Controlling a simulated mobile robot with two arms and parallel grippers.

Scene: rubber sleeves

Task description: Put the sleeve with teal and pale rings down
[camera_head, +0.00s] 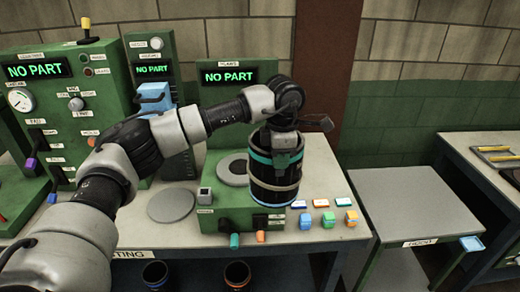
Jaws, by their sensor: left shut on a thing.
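The sleeve with teal and pale rings (270,177) is a black upright cylinder with a teal band near its top and a pale band lower down. My left gripper (283,145) is shut on it at the top rim, from above. The sleeve hangs in front of the right green tester (226,218), to the right of that tester's round grey plate (233,168). It hides part of the tester and bench; whether its bottom touches anything is unclear. My right gripper is not in view.
More green testers (75,100) stand to the left, with NO PART displays. A grey disc (170,205) lies bare on the bench. A clear grey side table (408,203) stands further right. Two dark ringed cylinders (237,274) show below the bench edge.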

